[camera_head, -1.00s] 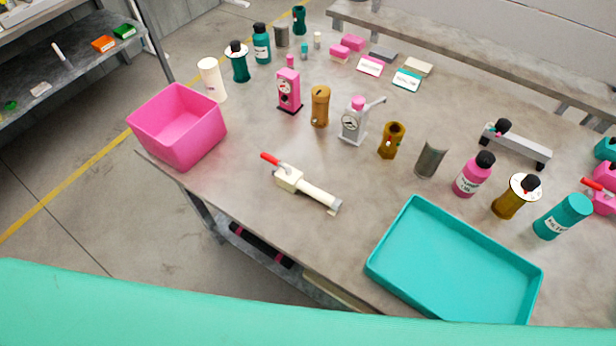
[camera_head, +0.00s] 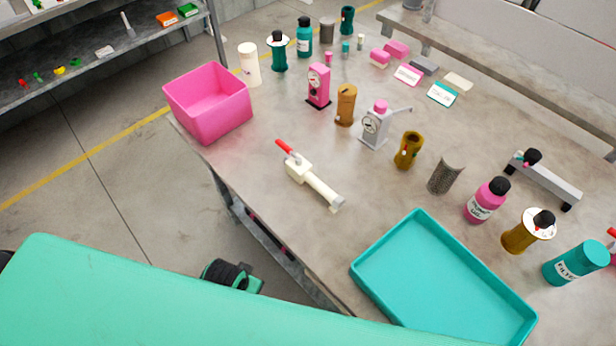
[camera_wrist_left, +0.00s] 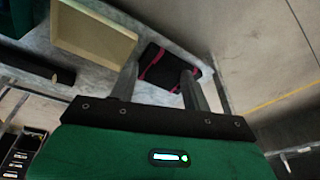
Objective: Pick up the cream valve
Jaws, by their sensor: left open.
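The cream valve (camera_head: 312,182), with a red lever handle at its upper left end, lies on the grey table near its front edge, between the pink bin and the teal tray. Nothing touches it. My left gripper (camera_wrist_left: 158,82) shows in the left wrist view with its two fingers apart and nothing between them. It faces a low shelf, and the valve is not visible in that view. In the head view its fingers cannot be made out. My right gripper is not in view.
A pink bin (camera_head: 211,127) stands left of the valve and a teal tray (camera_head: 354,268) to its right. Behind are a grey pump (camera_head: 374,130), bottles and cylinders.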

